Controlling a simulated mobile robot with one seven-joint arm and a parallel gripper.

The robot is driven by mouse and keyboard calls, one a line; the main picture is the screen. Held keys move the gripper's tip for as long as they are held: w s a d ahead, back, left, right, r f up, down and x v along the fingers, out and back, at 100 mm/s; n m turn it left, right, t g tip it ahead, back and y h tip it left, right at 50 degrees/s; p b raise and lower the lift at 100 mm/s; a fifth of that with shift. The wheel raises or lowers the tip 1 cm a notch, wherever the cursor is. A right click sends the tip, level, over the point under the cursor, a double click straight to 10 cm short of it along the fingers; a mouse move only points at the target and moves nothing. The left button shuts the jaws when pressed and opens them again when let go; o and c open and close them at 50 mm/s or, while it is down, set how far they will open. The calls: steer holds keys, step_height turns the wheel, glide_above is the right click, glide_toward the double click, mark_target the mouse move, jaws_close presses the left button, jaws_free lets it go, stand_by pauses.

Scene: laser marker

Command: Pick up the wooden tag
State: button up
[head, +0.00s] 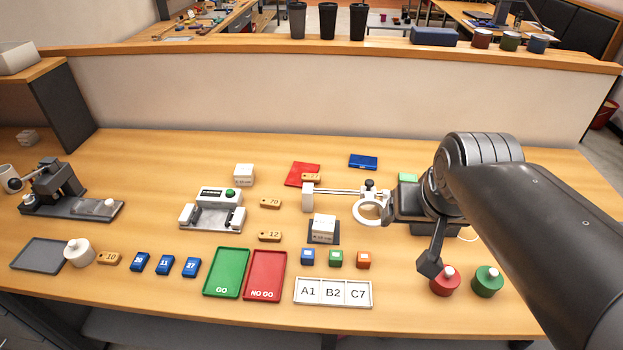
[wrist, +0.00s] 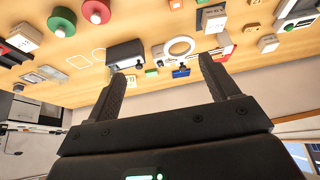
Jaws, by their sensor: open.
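Several small wooden tags lie on the wooden table in the head view. One marked 70 (head: 270,203) and one marked 12 (head: 269,236) lie right of the white device. One marked 10 (head: 108,258) is at the left, beside a white knob. Another tag (head: 312,178) lies at the edge of a red cloth. My gripper (head: 429,266) is above the table's right side, near the red and green buttons, apart from all the tags. In the wrist view my gripper (wrist: 162,74) has its two fingers wide apart with nothing between them.
A white arm with a ring (head: 368,210) stands between the tags and my gripper. The green tray (head: 227,272), red tray (head: 265,275) and labelled A1 B2 C7 rack (head: 333,292) lie in front. Red (head: 445,283) and green (head: 487,282) knobbed pieces stand close to my gripper.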

steer(key=w+a, duration=0.4)
steer(key=w, duration=0.7)
steer(key=g, duration=0.1)
glide_above(311, 176)
steer(key=s, duration=0.3)
step_height(311, 176, down, 19)
steer(key=shift+s+f, duration=0.1)
steer(key=shift+f, duration=0.05)
steer(key=x, duration=0.5)
steer(key=shift+w, duration=0.25)
steer(key=c, duration=1.1)
